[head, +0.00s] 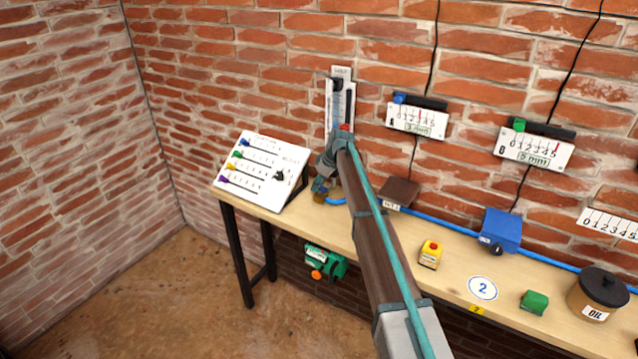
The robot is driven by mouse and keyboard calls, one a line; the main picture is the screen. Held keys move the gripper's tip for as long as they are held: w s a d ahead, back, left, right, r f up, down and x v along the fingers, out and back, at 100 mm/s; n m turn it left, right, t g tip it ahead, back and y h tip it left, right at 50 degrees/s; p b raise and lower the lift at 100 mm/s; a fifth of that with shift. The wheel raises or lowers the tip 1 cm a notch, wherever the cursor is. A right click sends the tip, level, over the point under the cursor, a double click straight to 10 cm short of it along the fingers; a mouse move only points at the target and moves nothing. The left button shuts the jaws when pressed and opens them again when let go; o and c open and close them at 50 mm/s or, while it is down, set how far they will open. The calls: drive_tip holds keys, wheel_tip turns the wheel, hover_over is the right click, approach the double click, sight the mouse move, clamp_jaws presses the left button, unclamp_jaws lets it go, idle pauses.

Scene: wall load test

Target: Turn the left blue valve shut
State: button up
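A small brass fitting with a blue part (320,189) stands at the back of the bench, at the left end of the blue hose (455,219); it looks like the left blue valve. My arm's grey end covers part of it. My gripper (323,172) is at the far end of my arm, just above or at this fitting. Its fingers are too small and too hidden to tell whether they are open, shut or touching the valve. The valve's handle angle cannot be made out.
A white panel with coloured sliders (262,170) stands left of the valve. A brown block (399,193), a blue box (501,229), a yellow button box (430,254), a green block (534,302) and an oil pot (597,294) stand to the right. A gauge (341,105) hangs behind.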

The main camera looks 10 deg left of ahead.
clamp_jaws()
drive_tip(key=shift+m+b, duration=0.3)
drive_tip(key=m+b, duration=0.1)
drive_tip(key=m+t+b, duration=0.1)
drive_tip(key=m, duration=0.1)
drive_tip(key=shift+w+d+f+m+t+h, duration=0.1)
drive_tip(key=shift+m+t+h, duration=0.2)
drive_tip(key=shift+h, duration=0.1)
drive_tip(key=m+b, duration=0.1)
drive_tip(key=m, duration=0.1)
drive_tip(key=m+h+b, duration=0.1)
drive_tip(key=m, duration=0.1)
drive_tip(key=shift+w+d+m+t+h, duration=0.15)
drive_tip(key=shift+m+t+h, duration=0.15)
drive_tip(key=shift+t, duration=0.1)
drive_tip(key=m+h+b, duration=0.1)
drive_tip(key=m, duration=0.1)
drive_tip(key=m+h, duration=0.1)
drive_tip(key=m, duration=0.2)
drive_tip(key=shift+d+b, duration=0.2)
drive_tip(key=shift+b, duration=0.15)
drive_tip(key=shift+d+m+h+b, duration=0.15)
drive_tip(key=shift+m+h+b, duration=0.45)
drive_tip(key=shift+m, duration=1.4)
